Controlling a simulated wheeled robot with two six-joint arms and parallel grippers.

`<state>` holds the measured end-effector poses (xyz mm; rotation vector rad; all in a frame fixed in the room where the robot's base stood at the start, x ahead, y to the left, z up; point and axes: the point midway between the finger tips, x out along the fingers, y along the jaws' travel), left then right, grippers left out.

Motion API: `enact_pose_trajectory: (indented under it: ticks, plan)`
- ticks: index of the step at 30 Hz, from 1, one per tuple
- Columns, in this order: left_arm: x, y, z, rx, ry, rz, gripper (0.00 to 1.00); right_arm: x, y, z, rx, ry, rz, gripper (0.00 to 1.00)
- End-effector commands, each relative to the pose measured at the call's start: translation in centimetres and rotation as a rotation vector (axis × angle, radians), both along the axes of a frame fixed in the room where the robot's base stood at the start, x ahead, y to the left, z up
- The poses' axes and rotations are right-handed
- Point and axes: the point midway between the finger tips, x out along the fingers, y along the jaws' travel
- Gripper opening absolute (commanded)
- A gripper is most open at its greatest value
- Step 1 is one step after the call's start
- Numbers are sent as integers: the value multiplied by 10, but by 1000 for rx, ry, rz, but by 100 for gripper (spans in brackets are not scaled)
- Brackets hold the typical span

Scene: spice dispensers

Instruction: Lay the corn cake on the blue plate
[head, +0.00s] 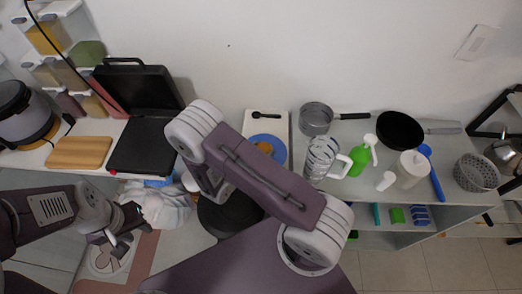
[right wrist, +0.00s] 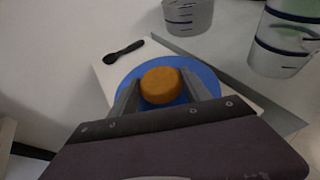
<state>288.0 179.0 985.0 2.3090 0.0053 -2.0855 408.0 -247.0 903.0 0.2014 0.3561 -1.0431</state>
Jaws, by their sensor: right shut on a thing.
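The corn cake (right wrist: 161,85) is a round orange-brown disc. In the right wrist view it sits between the two fingers of my right gripper (right wrist: 160,92), which is shut on it. The blue plate (right wrist: 206,76) is directly behind and below the cake; I cannot tell whether the cake touches it. In the head view the plate (head: 279,150) shows past my right arm, with a bit of the cake (head: 264,147) over it; the right gripper is hidden there. My left gripper (head: 121,240) is at the lower left, away from the plate; its opening is unclear.
The plate lies on a white board with a black spoon (head: 266,115) behind it. To the right stand a pot (head: 316,118), a glass jug (head: 320,158) and a green spray bottle (head: 360,156). An open black grill (head: 143,143) stands to the left.

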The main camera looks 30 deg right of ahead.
Motion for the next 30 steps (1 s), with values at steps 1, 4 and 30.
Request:
enact_pose_trajectory:
  ticks: [1, 4, 30]
  plan:
    - [0, 0, 0, 0, 0, 0, 36, 0, 0, 1, 0, -1, 0, 6]
    - [0, 0, 0, 0, 0, 0, 36, 0, 0, 0, 0, 0, 0, 6]
    - [0, 0, -3, 0, 0, 0, 36, -23, 45, 21, 2, -3, 7, 77]
